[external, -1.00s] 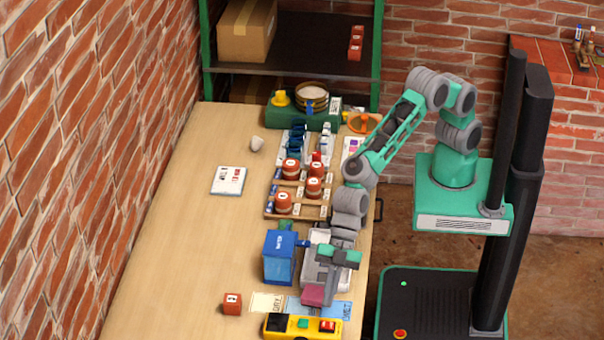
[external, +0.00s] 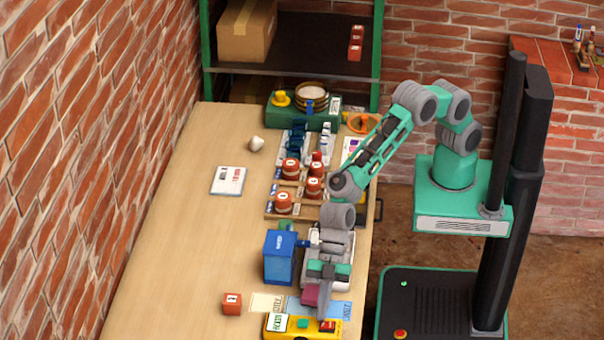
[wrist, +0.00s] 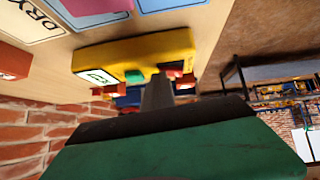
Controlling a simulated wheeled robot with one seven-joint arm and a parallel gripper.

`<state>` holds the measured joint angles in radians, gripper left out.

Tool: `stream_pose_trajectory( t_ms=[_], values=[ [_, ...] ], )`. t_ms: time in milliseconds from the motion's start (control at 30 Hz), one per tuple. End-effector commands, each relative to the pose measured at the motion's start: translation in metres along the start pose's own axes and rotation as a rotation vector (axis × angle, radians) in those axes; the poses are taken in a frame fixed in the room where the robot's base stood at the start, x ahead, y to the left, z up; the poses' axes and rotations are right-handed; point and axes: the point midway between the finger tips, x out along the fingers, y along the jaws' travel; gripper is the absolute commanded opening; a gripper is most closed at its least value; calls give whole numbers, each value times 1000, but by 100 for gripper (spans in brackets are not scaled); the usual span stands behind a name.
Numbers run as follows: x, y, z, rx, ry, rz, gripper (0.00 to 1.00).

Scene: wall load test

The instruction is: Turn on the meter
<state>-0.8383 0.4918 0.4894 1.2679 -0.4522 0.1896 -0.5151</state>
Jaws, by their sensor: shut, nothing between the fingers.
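The yellow meter (external: 290,333) lies at the near end of the table and also shows in the wrist view (wrist: 140,50). Its display (external: 277,323) is lit white with green lettering, too small to read surely. A green button (external: 302,323) is in its middle and a red control (external: 327,326) is at its right end. My gripper (external: 322,314) is shut and empty, pointing down at the meter's right part. In the wrist view the shut fingertips (wrist: 157,82) are between the green button (wrist: 134,76) and the red control (wrist: 185,81). I cannot tell whether they touch the meter.
A blue box (external: 279,258) stands left of my arm, with a grey tray (external: 343,272) beneath the arm. A maroon block (external: 311,294) and labelled mats (external: 267,302) lie just behind the meter. A red-orange cube (external: 232,304) sits left. The table's left side is mostly clear.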

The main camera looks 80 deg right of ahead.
Motion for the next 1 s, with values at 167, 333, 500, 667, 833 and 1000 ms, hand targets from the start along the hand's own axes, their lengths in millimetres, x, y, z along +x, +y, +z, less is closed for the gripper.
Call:
stream_pose_trajectory(
  t_ms=[167,333,500,667,833,1000],
  values=[
    [2,-6,3,1,-7,-7,0],
    [1,-16,1,-1,-7,-12,0],
    [-1,-22,0,0,-7,-11,0],
    [-2,-20,-1,1,-6,-9,0],
    [-5,-19,-5,0,-3,-7,0],
    [-26,-18,-25,0,-2,-5,0]
  ],
)
